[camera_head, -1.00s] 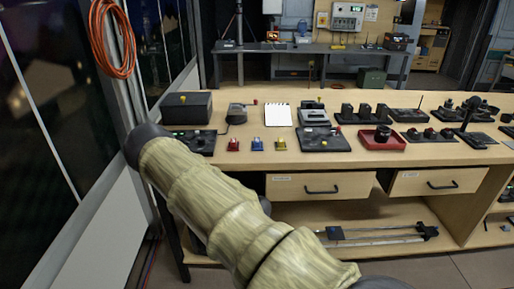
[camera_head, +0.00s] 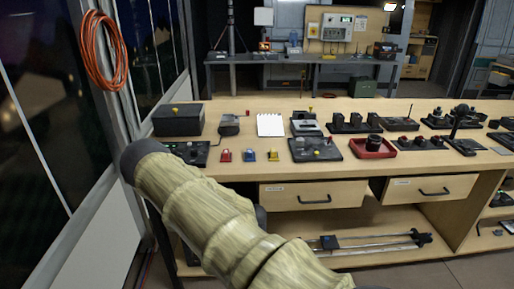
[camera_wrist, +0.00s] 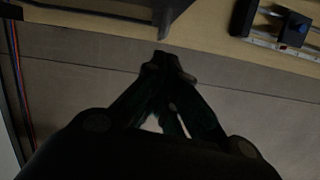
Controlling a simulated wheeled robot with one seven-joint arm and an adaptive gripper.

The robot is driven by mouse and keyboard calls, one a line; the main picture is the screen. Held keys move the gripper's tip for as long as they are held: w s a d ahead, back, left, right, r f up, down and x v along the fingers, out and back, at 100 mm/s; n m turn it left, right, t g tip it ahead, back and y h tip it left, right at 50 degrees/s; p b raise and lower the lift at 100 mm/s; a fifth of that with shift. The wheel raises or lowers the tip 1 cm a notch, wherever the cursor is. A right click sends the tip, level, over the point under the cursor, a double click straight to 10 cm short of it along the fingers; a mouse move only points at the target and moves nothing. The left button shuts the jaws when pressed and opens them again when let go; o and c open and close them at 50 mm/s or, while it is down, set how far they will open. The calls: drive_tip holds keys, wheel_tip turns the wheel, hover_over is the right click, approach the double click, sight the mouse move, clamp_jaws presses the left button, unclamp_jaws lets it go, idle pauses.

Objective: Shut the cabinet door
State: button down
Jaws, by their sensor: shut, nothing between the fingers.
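I cannot make out an open cabinet door with certainty in either view. The wooden workbench (camera_head: 350,160) has two closed drawers, a left one (camera_head: 290,196) and a right one (camera_head: 405,190), above an open lower shelf. My arm crosses the lower left of the head view and hides the bench's left end; my gripper is out of sight there. In the wrist view, my gripper (camera_wrist: 165,62) is shut and empty, low over the floor near the bench. A dark angular part (camera_wrist: 150,12) juts in just beyond the fingertips; I cannot tell what it is.
A rail device (camera_head: 375,241) lies on the lower shelf and also shows in the wrist view (camera_wrist: 285,35). Small devices and a red tray (camera_head: 372,150) stand on the bench top. An orange cable coil (camera_head: 104,50) hangs left. Grey floor (camera_wrist: 230,95) lies below the gripper.

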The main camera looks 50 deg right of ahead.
drive_tip(key=s+a+r, duration=0.2)
drive_tip(key=r, duration=0.3)
drive_tip(key=s+a+r, duration=0.1)
drive_tip(key=r, duration=0.3)
drive_tip(key=shift+s+a+r, duration=0.35)
drive_tip(key=shift+s+r, duration=0.05)
